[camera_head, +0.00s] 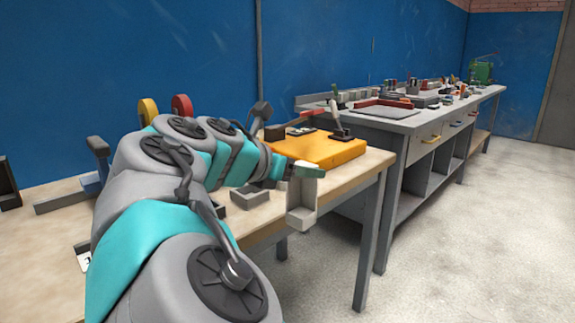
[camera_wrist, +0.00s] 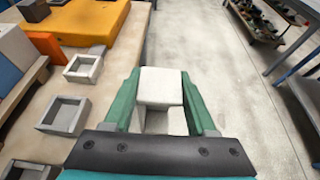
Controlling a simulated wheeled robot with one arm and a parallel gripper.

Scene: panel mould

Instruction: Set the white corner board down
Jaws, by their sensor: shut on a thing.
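The white corner board (camera_head: 301,205) is a pale angled piece hanging from my gripper (camera_head: 308,170) beyond the right front edge of the wooden table (camera_head: 350,175). In the wrist view the white corner board (camera_wrist: 160,88) sits between the two green fingers of my gripper (camera_wrist: 160,95), which are shut on it. It is in the air, with the concrete floor below and the table edge to its left. Its lower part is partly hidden by the gripper in the wrist view.
A grey workbench (camera_head: 400,120) with tools stands behind.

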